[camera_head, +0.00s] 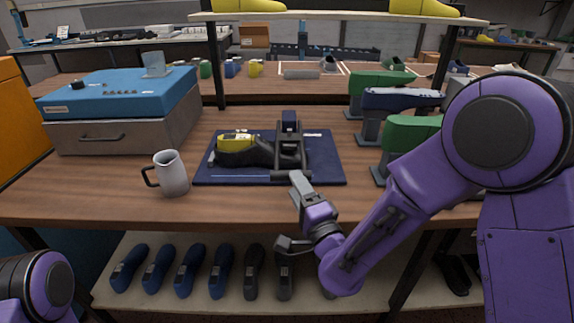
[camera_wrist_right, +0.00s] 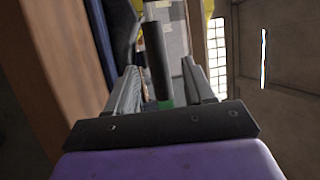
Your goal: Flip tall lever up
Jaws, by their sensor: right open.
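A dark clamp device (camera_head: 291,150) stands on the dark blue mat (camera_head: 328,165) on the wooden table. A black shoe last with a yellow top (camera_head: 240,148) lies against its left side. My right gripper (camera_head: 290,214) is open at the table's front edge, just in front of that bar. In the right wrist view a dark rod (camera_wrist_right: 157,62) shows between the open fingers (camera_wrist_right: 160,85); I cannot tell if they touch it. My left gripper is out of view.
A white mug (camera_head: 172,174) stands left of the mat. A blue-topped case (camera_head: 125,125) is at the far left. Green and dark blue lasts on stands (camera_head: 398,100) are at the right. A shelf (camera_head: 335,16) spans above the table.

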